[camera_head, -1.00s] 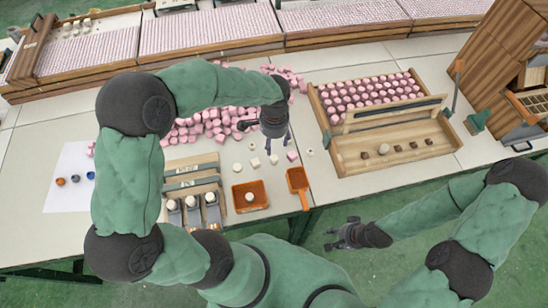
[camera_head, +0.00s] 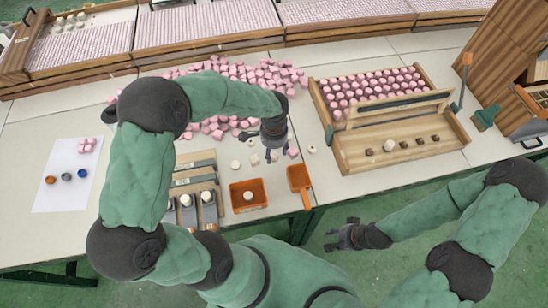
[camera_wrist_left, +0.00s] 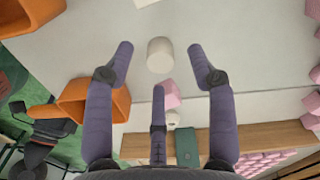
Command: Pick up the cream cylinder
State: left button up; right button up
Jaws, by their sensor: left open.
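The cream cylinder (camera_wrist_left: 160,55) stands on the pale table, between and a little beyond the spread fingertips in the left wrist view. In the head view a small cream piece (camera_head: 274,157) shows just below my left gripper (camera_head: 275,148), partly close against its fingers. My left gripper is open and empty, pointing down; its fingers also show in the wrist view (camera_wrist_left: 160,65), apart from the cylinder. A pink cube (camera_wrist_left: 172,95) lies close to the cylinder, by the lower finger. My right gripper (camera_head: 338,236) is open and empty, off the table's front edge.
An orange tray (camera_head: 262,204) and orange scoop (camera_head: 300,181) lie in front. Other cream pieces (camera_head: 235,165) stand to the left. Pink cubes (camera_head: 216,127) are heaped behind. A wooden tray (camera_head: 344,160) is at right. White paper (camera_head: 58,192) lies at far left.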

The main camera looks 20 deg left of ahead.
pick_arm(q)
notch_tip(320, 180, down, 3)
jog(key=shift+r+b, duration=0.15)
jog(key=shift+b, duration=0.15)
jog(key=c, duration=1)
jog(key=shift+o, duration=0.2)
jog(key=shift+r, duration=0.15)
